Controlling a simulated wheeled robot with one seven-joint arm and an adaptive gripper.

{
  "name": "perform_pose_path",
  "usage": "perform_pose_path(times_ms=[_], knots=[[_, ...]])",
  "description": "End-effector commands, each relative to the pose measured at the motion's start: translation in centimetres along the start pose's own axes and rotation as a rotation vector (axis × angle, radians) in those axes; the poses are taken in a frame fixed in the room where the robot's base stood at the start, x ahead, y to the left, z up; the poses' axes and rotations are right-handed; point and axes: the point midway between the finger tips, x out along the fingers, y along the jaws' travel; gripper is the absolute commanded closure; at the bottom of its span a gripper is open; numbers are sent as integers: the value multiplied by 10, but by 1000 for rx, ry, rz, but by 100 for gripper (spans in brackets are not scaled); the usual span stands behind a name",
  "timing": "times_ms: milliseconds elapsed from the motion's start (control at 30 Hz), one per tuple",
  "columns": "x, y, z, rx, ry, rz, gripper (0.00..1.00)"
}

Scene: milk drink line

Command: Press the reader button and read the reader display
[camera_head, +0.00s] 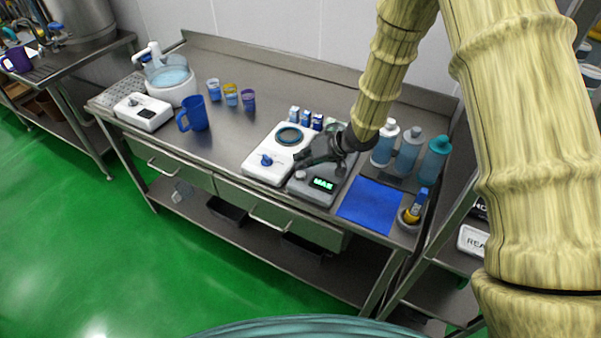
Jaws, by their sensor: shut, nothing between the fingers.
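The reader (317,193) is a grey box on the steel bench, right of a white plate device. Its display (323,184) is lit with green characters; they look like "MAE" or "MAX", too small to be sure. A pale round button (300,175) sits on its top, left of the display. My gripper (303,161) reaches in from the upper right, shut and empty, with its tips just above and behind the button. I cannot tell whether they touch it. The gripper and wrist hide the back of the reader.
The white plate device (263,168) with a blue knob stands at left. Small vials (306,117) are behind it. Bottles (409,151) stand at right, near a blue mat (370,205). A blue jug (194,114) and cups (231,94) are further left. The bench's middle is clear.

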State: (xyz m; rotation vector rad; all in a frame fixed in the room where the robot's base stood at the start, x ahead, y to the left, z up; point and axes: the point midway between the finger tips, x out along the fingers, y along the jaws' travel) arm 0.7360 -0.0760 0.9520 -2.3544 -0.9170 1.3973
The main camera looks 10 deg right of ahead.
Motion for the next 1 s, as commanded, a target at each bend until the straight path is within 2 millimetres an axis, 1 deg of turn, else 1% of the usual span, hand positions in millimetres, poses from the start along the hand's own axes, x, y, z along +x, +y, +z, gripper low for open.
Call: perform_pose_path(times_ms=[733,1000], knots=[[-34,-25,-25,0,0,0,100],[-35,-25,-25,0,0,0,100]])
